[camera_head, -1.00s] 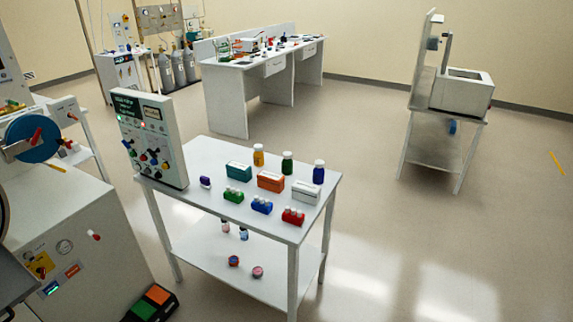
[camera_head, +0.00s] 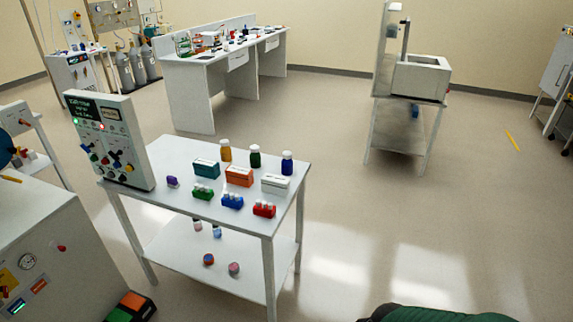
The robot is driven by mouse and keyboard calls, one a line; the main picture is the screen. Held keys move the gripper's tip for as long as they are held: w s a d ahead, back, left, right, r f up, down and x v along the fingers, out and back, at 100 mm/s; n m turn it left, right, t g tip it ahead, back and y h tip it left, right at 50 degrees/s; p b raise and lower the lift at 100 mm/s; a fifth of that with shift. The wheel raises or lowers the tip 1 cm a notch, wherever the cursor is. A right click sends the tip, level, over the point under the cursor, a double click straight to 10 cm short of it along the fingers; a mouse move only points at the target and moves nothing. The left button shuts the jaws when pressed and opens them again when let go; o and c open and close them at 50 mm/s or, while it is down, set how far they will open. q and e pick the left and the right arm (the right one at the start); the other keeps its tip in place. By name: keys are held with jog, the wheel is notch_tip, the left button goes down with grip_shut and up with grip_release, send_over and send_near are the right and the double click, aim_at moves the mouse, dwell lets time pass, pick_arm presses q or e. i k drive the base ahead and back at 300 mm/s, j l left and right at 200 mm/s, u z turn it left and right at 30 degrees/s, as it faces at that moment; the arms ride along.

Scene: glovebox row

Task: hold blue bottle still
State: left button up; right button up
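The blue bottle (camera_head: 287,162) has a white cap and stands upright at the back right corner of the white table (camera_head: 180,208). A dark green bottle (camera_head: 255,157) and an amber bottle (camera_head: 226,151) stand to its left in the same row. A white box (camera_head: 275,184) lies just in front of it. Nothing touches the blue bottle. Neither of my grippers is in view. A dark green rounded shape (camera_head: 440,314) shows at the bottom edge, right of centre; I cannot tell what it is.
A control panel box (camera_head: 110,140) stands on the table's left end. A teal box (camera_head: 206,168), an orange box (camera_head: 239,176) and vial racks (camera_head: 232,201) share the tabletop. A large grey cabinet (camera_head: 60,250) stands at left. The floor right of the table is clear.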

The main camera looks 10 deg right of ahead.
aim_at(286, 166)
jog(key=i+l+z, duration=0.1)
jog(key=z, duration=0.95)
jog(key=i, duration=2.25)
jog(key=i+l+u, duration=0.15)
jog(key=i, duration=0.4)
jog(key=i+l+u, duration=0.2)
jog(key=i, duration=0.3)
jog(key=i+l+u, duration=0.15)
jog(key=i, duration=0.4)
jog(key=i+l+u, duration=0.15)
jog(key=i+l, duration=0.25)
jog(key=i+u, duration=0.15)
jog(key=u, duration=2.8)
